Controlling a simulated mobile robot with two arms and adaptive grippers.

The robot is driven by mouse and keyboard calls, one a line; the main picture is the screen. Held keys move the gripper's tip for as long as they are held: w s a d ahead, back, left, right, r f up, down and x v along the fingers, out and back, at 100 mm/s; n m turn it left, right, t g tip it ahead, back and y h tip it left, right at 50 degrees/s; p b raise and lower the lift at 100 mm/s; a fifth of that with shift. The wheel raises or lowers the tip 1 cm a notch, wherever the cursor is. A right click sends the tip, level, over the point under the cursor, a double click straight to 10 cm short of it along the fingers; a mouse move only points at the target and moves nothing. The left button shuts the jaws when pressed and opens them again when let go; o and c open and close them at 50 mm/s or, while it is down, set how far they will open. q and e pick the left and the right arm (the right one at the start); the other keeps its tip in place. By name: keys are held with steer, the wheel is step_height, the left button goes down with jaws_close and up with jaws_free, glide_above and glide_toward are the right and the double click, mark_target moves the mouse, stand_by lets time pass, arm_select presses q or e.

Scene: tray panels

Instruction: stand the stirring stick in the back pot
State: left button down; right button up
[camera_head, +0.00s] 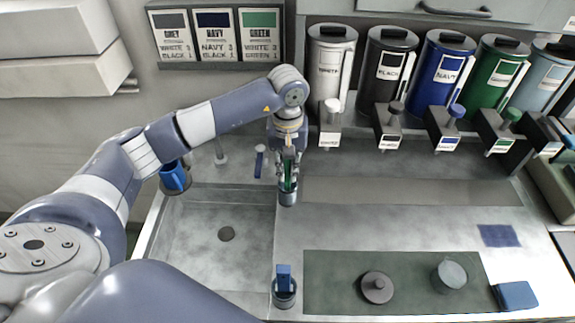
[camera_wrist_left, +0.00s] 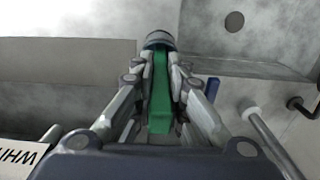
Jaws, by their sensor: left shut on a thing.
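A green stirring stick (camera_head: 291,172) is between the fingers of my left gripper (camera_head: 288,178), which is shut on it. The stick also shows as a green strip in the left wrist view (camera_wrist_left: 160,95), between the fingertips (camera_wrist_left: 160,75). The back pot (camera_head: 288,198), a small metal cup, stands right of the sink, directly under the fingertips. In the left wrist view the pot (camera_wrist_left: 159,38) is at the far end of the stick. The stick's lower end is at the pot's mouth; I cannot tell how deep it is. My right gripper is not in view.
A front pot (camera_head: 285,298) holds a blue stick (camera_head: 284,275). The sink (camera_head: 190,225) lies left, with a blue cup (camera_head: 175,177) beside my arm. Paint canisters (camera_head: 330,65) with taps line the back right. A dark mat (camera_head: 330,280) bears a lid and a container.

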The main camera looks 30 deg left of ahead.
arm_select(q)
steer(key=shift+f, duration=0.15)
steer(key=c, duration=1.6)
jaws_free()
steer(key=shift+r, duration=0.55)
step_height(320, 180, up, 9)
steer(key=b, duration=0.3)
steer(key=shift+r, duration=1.15)
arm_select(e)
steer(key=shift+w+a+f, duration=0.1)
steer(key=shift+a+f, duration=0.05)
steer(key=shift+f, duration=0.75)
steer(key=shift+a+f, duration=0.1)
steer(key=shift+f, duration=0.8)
arm_select(q)
steer(key=shift+f, duration=0.1)
